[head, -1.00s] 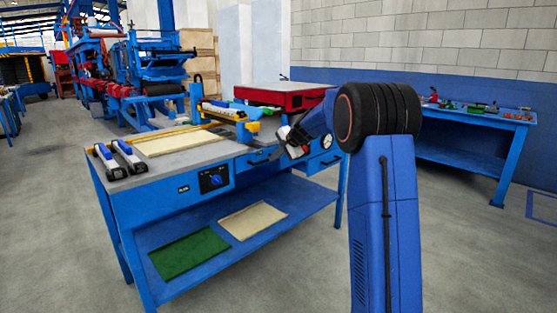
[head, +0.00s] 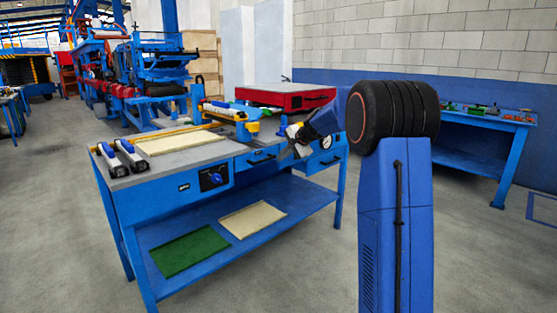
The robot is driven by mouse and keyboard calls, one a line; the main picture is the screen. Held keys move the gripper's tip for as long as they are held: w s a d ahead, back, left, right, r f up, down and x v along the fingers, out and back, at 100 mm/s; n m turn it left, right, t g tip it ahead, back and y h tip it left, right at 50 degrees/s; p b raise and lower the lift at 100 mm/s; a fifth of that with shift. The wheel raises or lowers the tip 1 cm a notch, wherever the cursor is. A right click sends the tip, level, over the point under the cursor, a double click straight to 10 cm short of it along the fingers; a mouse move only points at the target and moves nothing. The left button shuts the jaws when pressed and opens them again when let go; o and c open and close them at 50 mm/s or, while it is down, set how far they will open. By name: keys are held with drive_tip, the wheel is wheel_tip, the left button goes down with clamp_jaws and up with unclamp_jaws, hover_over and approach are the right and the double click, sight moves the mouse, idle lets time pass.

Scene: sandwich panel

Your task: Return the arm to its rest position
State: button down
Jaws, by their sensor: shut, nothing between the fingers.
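My blue arm (head: 395,215) rises at the right of the head view, with a black ribbed joint (head: 392,116) at its top. The forearm reaches left from that joint, down to my gripper (head: 300,151). My gripper looks small and is seen in front of the right end of the blue workbench (head: 160,187), near its front drawers. It is shut and empty. The exact gap between my gripper and the bench front cannot be told.
On the bench are a cream panel (head: 180,142), two clamp-like tools (head: 131,154) and a yellow-ended roller gantry (head: 222,110). A red case (head: 285,96) stands behind. Green (head: 189,250) and cream sheets lie on the lower shelf. Another blue table (head: 470,150) stands at right.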

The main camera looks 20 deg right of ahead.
drive_tip(key=v, duration=0.8)
drive_tip(key=s+a+n+g, duration=0.1)
drive_tip(key=s+a+n, duration=0.1)
drive_tip(key=s+a, duration=0.5)
drive_tip(key=s+a+f+n+g, duration=0.1)
drive_tip(key=s+a+n, duration=0.2)
drive_tip(key=s, duration=0.8)
drive_tip(key=s+a+n, duration=0.2)
drive_tip(key=s+a, duration=0.3)
drive_tip(key=s, duration=0.4)
drive_tip(key=s+a+f+n+g+h, duration=0.1)
drive_tip(key=s+f+n, duration=0.2)
drive_tip(key=s, duration=1)
drive_tip(key=s+a+f+n+g+h, duration=0.1)
drive_tip(key=s+f+n, duration=0.3)
drive_tip(key=s+f, duration=0.5)
drive_tip(key=s+h, duration=0.1)
drive_tip(key=s, duration=0.4)
drive_tip(key=shift+s+f, duration=0.15)
drive_tip(key=shift+f, duration=0.05)
drive_tip(key=shift+a, duration=0.1)
